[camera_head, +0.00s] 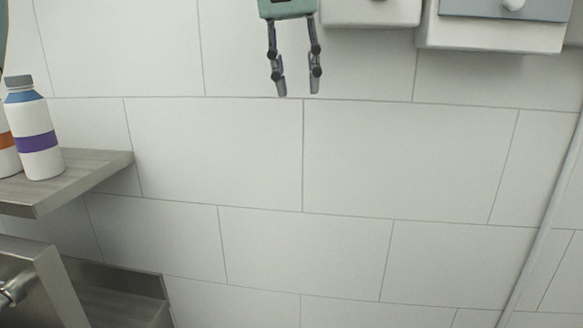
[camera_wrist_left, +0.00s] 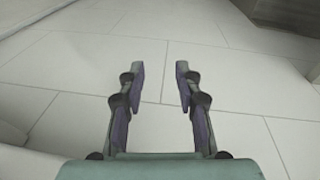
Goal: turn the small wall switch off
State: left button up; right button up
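Two wall-mounted boxes are cut off by the top edge of the head view. The smaller white one (camera_head: 370,14) is just right of my left gripper, and only its lower part shows. My left gripper (camera_head: 298,92) points down in front of the tiled wall, fingers apart and empty. Its open fingers (camera_wrist_left: 160,70) also show in the left wrist view. My right gripper is not in view.
A shelf (camera_head: 95,175) at the left holds a white bottle with a purple band (camera_head: 38,145) and part of an orange-banded one (camera_head: 8,155). Metal equipment (camera_head: 40,285) stands at lower left. The tiled wall (camera_head: 400,160) below my gripper is bare.

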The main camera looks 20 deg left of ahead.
pick_arm(q)
notch_tip(320, 180, down, 16)
jog(key=w+a+n+g+b, duration=0.1)
jog(key=a+b, duration=0.1)
jog(key=shift+w+g, duration=0.4)
jog(key=shift+s+d+r, duration=0.1)
jog(key=shift+d+r, duration=0.05)
